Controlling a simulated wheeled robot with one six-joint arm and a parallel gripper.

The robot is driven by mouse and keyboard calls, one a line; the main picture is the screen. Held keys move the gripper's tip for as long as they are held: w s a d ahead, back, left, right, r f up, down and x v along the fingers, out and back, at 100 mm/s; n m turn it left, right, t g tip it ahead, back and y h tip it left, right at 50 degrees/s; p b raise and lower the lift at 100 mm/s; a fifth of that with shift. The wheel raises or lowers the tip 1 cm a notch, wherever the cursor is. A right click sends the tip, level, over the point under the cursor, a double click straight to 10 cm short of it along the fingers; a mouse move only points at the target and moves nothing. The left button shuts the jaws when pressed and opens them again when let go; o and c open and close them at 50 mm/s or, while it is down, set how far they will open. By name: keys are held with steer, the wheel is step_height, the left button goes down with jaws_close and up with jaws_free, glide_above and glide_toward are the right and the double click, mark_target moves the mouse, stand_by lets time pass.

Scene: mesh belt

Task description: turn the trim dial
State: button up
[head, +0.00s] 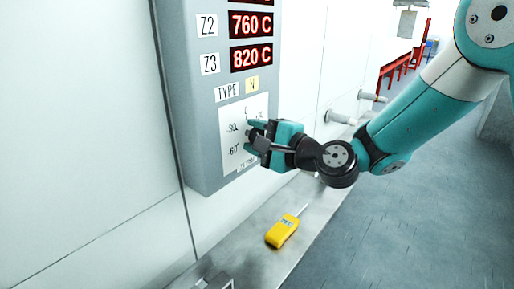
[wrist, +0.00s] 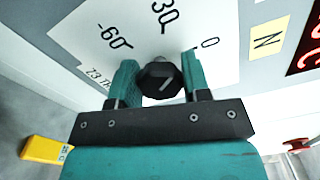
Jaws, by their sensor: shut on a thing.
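The trim dial (wrist: 160,78) is a small black knob with a short white mark, seen in the wrist view between my gripper's teal fingers. It sits on a white scale plate (wrist: 88,42) with printed marks including 0, -30 and -60. My gripper (wrist: 158,72) is shut on the dial, one finger on each side. In the head view my gripper (head: 254,132) reaches the scale plate (head: 232,150) from the right and hides the dial. I cannot tell exactly which number the white mark points to.
The grey control box (head: 203,165) carries red displays (head: 251,57) reading 760 C and 820 C, above a TYPE N label. A yellow handheld tool (head: 283,231) lies on the grey ledge below. Pipe stubs (head: 340,117) stick out of the wall behind my wrist.

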steer(key=shift+s+f+n+b, duration=0.1)
steer(key=shift+f+n+b, duration=0.1)
steer(key=shift+n+b, duration=2)
steer(key=shift+r+n, duration=0.1)
steer(key=shift+n, duration=0.2)
steer(key=o, duration=0.9)
steer(key=shift+b+v, duration=3.2)
steer(key=shift+v, duration=5.5)
